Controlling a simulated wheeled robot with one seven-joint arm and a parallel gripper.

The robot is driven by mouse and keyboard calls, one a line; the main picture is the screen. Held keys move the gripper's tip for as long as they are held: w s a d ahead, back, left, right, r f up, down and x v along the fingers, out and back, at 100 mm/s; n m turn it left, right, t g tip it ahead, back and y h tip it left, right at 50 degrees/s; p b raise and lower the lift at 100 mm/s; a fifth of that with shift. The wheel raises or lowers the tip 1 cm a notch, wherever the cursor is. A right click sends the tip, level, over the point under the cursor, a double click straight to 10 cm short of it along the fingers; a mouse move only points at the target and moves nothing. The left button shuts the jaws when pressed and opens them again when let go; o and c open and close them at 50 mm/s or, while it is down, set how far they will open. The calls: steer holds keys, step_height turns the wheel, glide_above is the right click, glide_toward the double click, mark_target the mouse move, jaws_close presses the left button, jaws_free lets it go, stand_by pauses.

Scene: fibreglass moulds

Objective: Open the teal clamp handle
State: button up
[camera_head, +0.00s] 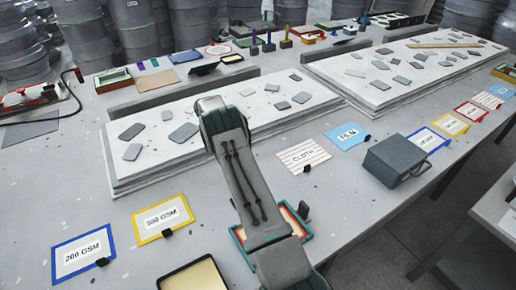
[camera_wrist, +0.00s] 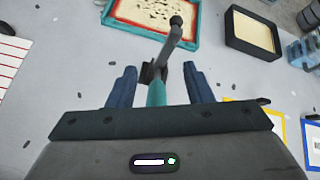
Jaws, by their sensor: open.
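In the wrist view, the teal clamp handle (camera_wrist: 156,95) lies between the two blue fingers of my gripper (camera_wrist: 160,86). The fingers are open, with a visible gap on each side of the handle. The clamp's grey arm (camera_wrist: 168,43) extends away from the handle over a teal-rimmed tray and ends in a black knob (camera_wrist: 175,20). The handle's near end is hidden behind my gripper body. In the head view, my arm hides the handle and my gripper; the teal-rimmed tray (camera_head: 237,234) shows partly around my arm.
A black tray with cream filling (camera_wrist: 231,30) stands right of the clamp in the wrist view. Blue-framed (camera_head: 56,268) and yellow-framed (camera_head: 139,231) cards lie left in the head view. A striped card (camera_head: 303,155) and a grey box (camera_head: 397,160) lie right. White slabs stand behind.

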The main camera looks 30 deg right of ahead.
steer(key=s+d+r+b, duration=0.2)
steer(key=s+d+r, duration=0.4)
steer(key=d, duration=0.2)
steer(key=shift+s+b, duration=0.35)
steer(key=shift+b, duration=0.05)
steer(key=s+a+r+m+t, duration=0.3)
steer(key=s+a+r+t, duration=0.7)
steer(key=s+a+r, duration=0.35)
steer(key=s+a+f+m+t, duration=0.1)
steer(key=s+a+t, duration=0.3)
steer(key=s, duration=0.4)
steer(key=shift+s+f+m+t, duration=0.15)
steer(key=shift+f+m+t, duration=0.1)
steer(key=shift+m+t, duration=0.15)
steer(key=shift+a, duration=0.1)
stand_by(1.7)
